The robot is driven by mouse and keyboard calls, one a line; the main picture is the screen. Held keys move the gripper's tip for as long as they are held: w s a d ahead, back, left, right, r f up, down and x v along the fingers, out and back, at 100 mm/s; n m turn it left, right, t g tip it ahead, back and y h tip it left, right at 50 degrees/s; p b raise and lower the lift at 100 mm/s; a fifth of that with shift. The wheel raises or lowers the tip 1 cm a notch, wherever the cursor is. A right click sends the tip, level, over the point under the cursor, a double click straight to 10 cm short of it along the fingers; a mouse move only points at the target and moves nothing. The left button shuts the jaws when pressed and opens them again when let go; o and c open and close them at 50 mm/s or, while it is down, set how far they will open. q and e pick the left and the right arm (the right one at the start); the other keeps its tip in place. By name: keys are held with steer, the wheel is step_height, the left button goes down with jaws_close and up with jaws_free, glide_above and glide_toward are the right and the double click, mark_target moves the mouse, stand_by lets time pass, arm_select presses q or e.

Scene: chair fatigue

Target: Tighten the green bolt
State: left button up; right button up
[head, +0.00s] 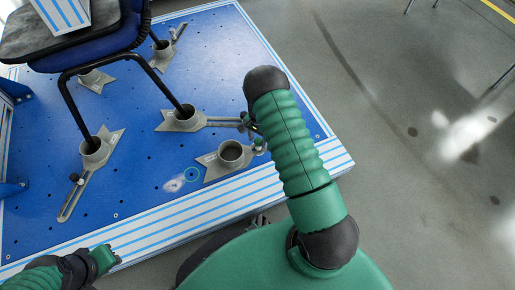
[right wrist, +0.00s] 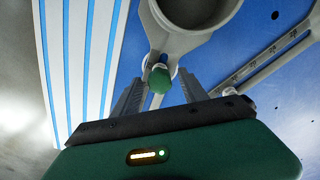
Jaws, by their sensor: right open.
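The green bolt (right wrist: 159,78) shows in the right wrist view, at the near end of a grey clamp with a round cup (right wrist: 195,12). My right gripper (right wrist: 160,97) is open, with one finger on each side of the bolt; I cannot tell whether either finger touches it. In the head view, a small green bolt head (head: 259,143) shows beside the grey cup clamp (head: 231,153), partly hidden by my right arm. My left gripper (head: 105,260) is at the bottom left of the head view, away from the clamps; its jaw state is unclear.
The blue perforated platform (head: 145,120) carries several grey clamps and a chair (head: 75,45) with black legs standing in cups. Its edge has white and blue stripes (head: 250,187). Slotted grey bars (right wrist: 265,60) lie near the bolt. Grey floor (head: 420,180) is open at right.

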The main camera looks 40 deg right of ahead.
steer(key=shift+f, duration=0.8)
steer(key=shift+r+n, duration=0.2)
steer(key=shift+n, duration=0.3)
steer(key=shift+n+p, duration=0.4)
steer(key=shift+n, duration=1)
steer(key=shift+f, duration=0.15)
steer(key=shift+n, duration=0.3)
